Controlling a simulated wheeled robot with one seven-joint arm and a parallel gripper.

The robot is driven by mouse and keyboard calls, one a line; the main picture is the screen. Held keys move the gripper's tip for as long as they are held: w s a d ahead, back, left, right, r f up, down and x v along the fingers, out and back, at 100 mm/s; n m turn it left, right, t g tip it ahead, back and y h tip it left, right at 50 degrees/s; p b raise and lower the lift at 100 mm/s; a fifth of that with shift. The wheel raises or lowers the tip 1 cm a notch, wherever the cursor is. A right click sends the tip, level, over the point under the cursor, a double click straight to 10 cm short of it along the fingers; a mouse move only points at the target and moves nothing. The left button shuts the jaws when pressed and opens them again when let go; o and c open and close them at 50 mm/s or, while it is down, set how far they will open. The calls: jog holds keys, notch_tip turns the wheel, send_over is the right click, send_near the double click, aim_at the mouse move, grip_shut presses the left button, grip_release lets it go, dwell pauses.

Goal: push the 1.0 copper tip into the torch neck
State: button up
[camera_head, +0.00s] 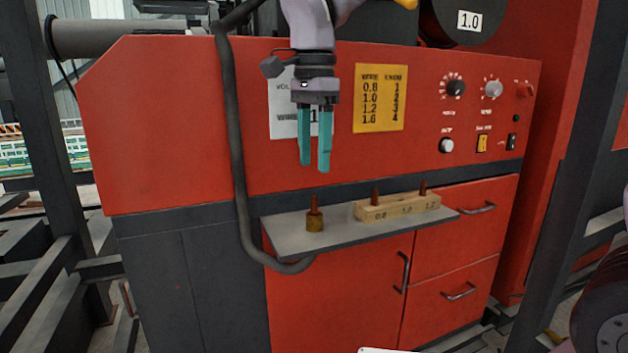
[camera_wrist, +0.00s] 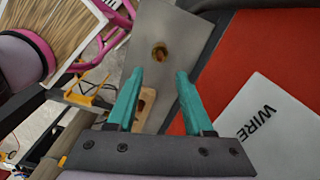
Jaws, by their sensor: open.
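A copper tip (camera_head: 315,204) stands upright in a short brass fitting (camera_head: 315,223), which looks like the torch neck, on the left part of the grey shelf (camera_head: 290,240). How deep the tip sits is too small to tell. From above, the fitting shows in the wrist view (camera_wrist: 159,51), just beyond my fingertips. My gripper (camera_head: 315,168) is open and empty, pointing down above the tip and apart from it. A wooden block (camera_head: 398,208) marked 0.8, 1.0 and 1.2 holds copper tips at 0.8 (camera_head: 375,196) and 1.2 (camera_head: 422,189); no tip shows at 1.0.
The red welding machine (camera_head: 200,120) rises behind the shelf, with knobs and a yellow wire chart (camera_head: 379,98). A dark cable (camera_head: 234,150) hangs left of my gripper and loops under the shelf. The shelf between fitting and block is bare.

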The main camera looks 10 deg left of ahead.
jog(key=shift+r, duration=1.45)
jog(key=w+d+r+n+t+y, duration=0.1)
jog(key=w+d, duration=0.1)
jog(key=d, duration=0.6)
jog(key=w+d+r+n+t+y, duration=0.1)
jog(key=w+d+r, duration=0.15)
jog(key=d, duration=0.55)
jog(key=s+d+f+n+t, duration=0.1)
jog(key=d+t, duration=0.1)
jog(key=d, duration=0.7)
jog(key=s+d+n+t, duration=0.1)
jog(key=s+d+t, duration=0.1)
jog(key=d, duration=0.7)
jog(key=shift+s+f+t, duration=0.25)
jog(key=shift+f+t, duration=0.1)
jog(key=shift+t, duration=0.25)
